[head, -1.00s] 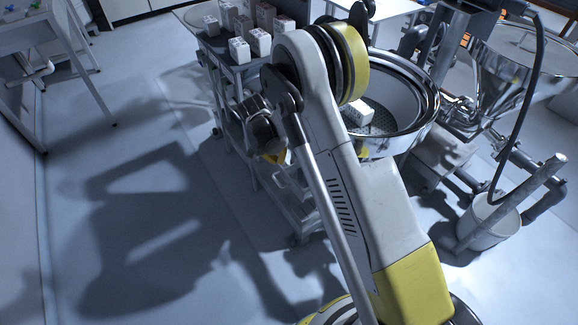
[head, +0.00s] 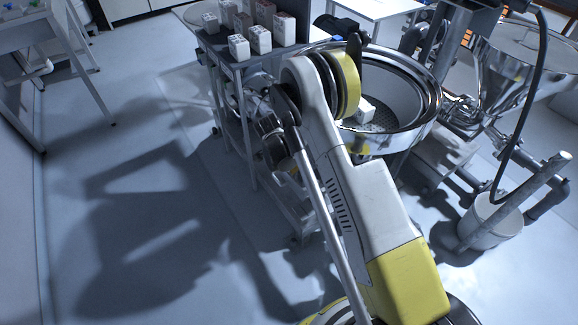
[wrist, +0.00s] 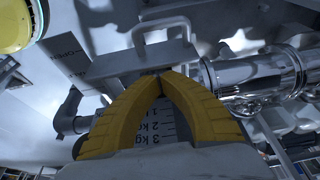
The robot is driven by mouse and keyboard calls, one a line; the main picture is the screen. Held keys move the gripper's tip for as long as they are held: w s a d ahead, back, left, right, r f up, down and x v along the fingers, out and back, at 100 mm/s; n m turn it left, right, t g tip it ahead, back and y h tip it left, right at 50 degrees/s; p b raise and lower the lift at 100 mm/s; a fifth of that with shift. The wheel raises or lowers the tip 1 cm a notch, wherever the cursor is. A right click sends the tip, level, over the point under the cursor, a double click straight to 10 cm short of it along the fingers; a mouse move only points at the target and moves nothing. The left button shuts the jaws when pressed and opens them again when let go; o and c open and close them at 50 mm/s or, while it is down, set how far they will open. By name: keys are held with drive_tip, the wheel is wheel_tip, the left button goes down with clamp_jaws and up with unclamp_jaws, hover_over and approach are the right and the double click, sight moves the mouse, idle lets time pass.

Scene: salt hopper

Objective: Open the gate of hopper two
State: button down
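In the wrist view, my gripper (wrist: 160,78) has its two yellow fingers brought together at the tips, with nothing seen between them. Just beyond the tips is a grey plate (wrist: 112,66) with a U-shaped handle (wrist: 160,28) standing up from it. The handle looks outside the fingers. A scale (wrist: 155,128) marked in kg shows between and below the fingers. In the head view, a shiny conical hopper (head: 505,75) stands at the right. No hopper number is readable. My arm hides the gripper's contact area in the head view.
A large steel bowl (head: 430,110) with a perforated bottom stands behind my arm. A cart (head: 243,75) carries several white blocks. A white bucket (head: 487,222) stands at the right. A shiny pipe (wrist: 260,75) runs right of my fingers.

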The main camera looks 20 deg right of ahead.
drive_tip(key=shift+d+f, duration=0.15)
drive_tip(key=shift+f, duration=0.35)
